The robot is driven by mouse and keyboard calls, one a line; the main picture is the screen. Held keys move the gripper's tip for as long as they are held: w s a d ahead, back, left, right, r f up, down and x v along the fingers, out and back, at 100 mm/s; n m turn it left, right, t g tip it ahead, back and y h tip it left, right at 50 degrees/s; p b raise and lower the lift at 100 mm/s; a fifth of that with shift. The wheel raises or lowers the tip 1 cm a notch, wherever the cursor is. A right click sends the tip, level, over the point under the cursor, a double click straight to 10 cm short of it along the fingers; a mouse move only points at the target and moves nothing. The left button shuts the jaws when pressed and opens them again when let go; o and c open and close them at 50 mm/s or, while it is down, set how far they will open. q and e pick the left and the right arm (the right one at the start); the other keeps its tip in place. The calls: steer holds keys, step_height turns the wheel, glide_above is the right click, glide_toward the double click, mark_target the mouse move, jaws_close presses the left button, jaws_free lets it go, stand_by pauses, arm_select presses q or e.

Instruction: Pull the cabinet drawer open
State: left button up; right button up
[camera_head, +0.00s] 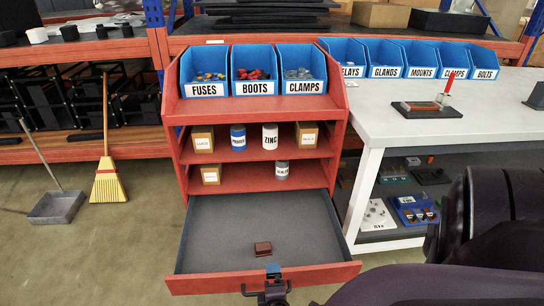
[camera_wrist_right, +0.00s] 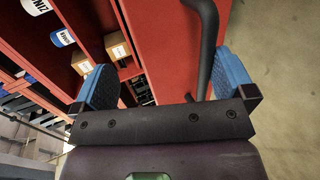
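The red cabinet (camera_head: 257,178) stands in the middle of the head view. Its grey-lined drawer (camera_head: 230,232) is pulled far out, with a small dark red box (camera_head: 263,248) inside. The black drawer handle (camera_head: 246,291) is on the drawer front and partly hidden by my right gripper (camera_head: 272,277). One blue fingertip shows at the front's top edge. In the right wrist view, the blue fingers of my right gripper (camera_wrist_right: 164,80) are wide apart, with the red drawer front between them. The curved black handle (camera_wrist_right: 207,45) lies near the right-hand finger. My left gripper is not in view.
Blue bins (camera_head: 255,70) top the cabinet, and jars and small boxes stand on its shelves. A white workbench (camera_head: 430,128) is close on the right. A broom (camera_head: 108,180) and dustpan (camera_head: 58,207) stand at left. The floor left of the drawer is clear.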

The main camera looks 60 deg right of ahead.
steer(key=shift+t+h, duration=0.8)
steer(key=w+r, duration=0.1)
steer(key=r, duration=0.7)
steer(key=w+d+r+p, duration=0.1)
steer(key=r, duration=0.4)
steer(key=shift+w+r, duration=0.1)
steer(key=shift+w, duration=0.25)
steer(key=c, duration=0.8)
steer(key=shift+s+a+r+p, duration=0.1)
steer(key=shift+s+r+p, duration=0.15)
steer(key=shift+r, duration=0.25)
steer(key=shift+s+r+p, duration=0.15)
steer(key=shift+s+r, duration=0.15)
steer(key=shift+r, duration=0.2)
steer(key=shift+c, duration=0.2)
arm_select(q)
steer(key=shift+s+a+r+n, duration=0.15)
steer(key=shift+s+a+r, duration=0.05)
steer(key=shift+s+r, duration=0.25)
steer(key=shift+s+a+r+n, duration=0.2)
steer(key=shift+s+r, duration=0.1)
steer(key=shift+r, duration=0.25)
arm_select(e)
steer(key=shift+a+r, duration=0.1)
steer(key=shift+r, duration=0.2)
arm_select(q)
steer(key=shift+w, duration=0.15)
